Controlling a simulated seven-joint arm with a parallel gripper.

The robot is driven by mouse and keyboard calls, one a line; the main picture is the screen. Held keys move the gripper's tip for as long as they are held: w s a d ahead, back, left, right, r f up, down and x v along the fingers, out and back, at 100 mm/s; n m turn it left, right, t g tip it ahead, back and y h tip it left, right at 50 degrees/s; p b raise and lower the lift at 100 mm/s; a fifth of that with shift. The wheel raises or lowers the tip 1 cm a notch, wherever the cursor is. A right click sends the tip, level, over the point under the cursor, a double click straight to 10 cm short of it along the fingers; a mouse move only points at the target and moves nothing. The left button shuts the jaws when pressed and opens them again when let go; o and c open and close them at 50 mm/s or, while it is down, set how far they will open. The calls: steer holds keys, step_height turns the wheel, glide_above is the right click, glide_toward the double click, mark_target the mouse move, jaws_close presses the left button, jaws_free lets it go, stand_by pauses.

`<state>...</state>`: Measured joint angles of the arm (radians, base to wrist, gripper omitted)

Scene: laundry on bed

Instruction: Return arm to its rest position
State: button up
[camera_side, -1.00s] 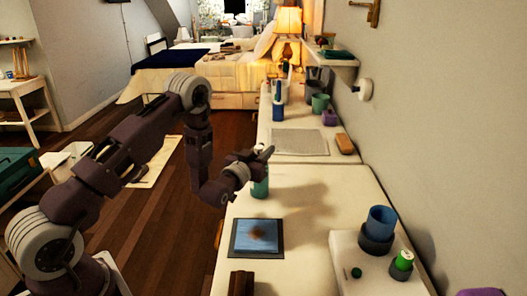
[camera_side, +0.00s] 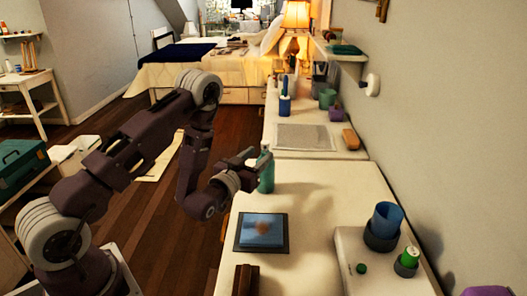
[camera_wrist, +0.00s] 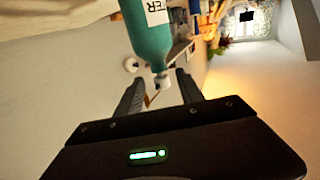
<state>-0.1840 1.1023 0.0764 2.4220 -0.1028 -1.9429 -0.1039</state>
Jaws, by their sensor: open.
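My gripper (camera_side: 250,158) is at the left edge of the white counter (camera_side: 330,195) in the side view. Its two fingers stand apart with nothing held between them. A teal bottle (camera_side: 266,173) stands upright on the counter just beside the fingertips. In the wrist view my gripper (camera_wrist: 158,85) has its fingers spread. The teal bottle (camera_wrist: 150,38) with a white label shows beyond them, its cap end towards the gap. I cannot tell whether a finger touches it.
A dark-framed picture (camera_side: 261,232) lies flat on the counter. A raised white stand (camera_side: 345,240) holds a blue cup (camera_side: 385,220) and a green-topped can (camera_side: 409,258). Cups and a grey mat (camera_side: 304,137) lie farther back. Wooden floor (camera_side: 150,225) is open left of the counter.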

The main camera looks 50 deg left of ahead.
steer(key=shift+r, duration=0.1)
steer(key=s+d+r+g+h, duration=0.1)
steer(key=d+r+g, duration=0.15)
steer(key=r, duration=0.35)
steer(key=s+d+r+g+h, duration=0.1)
steer(key=d+r+g+h, duration=0.15)
steer(key=r, duration=0.45)
steer(key=s+d+m+g, duration=0.1)
steer(key=s+d+g, duration=0.1)
steer(key=s, duration=0.8)
steer(key=s+d+r+m+g+h, duration=0.1)
steer(key=s+d+g, duration=0.1)
steer(key=s, duration=0.9)
steer(key=s+d+r+m+g+h, duration=0.1)
steer(key=s+d, duration=0.3)
steer(key=s, duration=0.6)
steer(key=shift+s+d+m+g, duration=0.15)
steer(key=shift+d+m+g, duration=0.15)
steer(key=shift+g, duration=0.5)
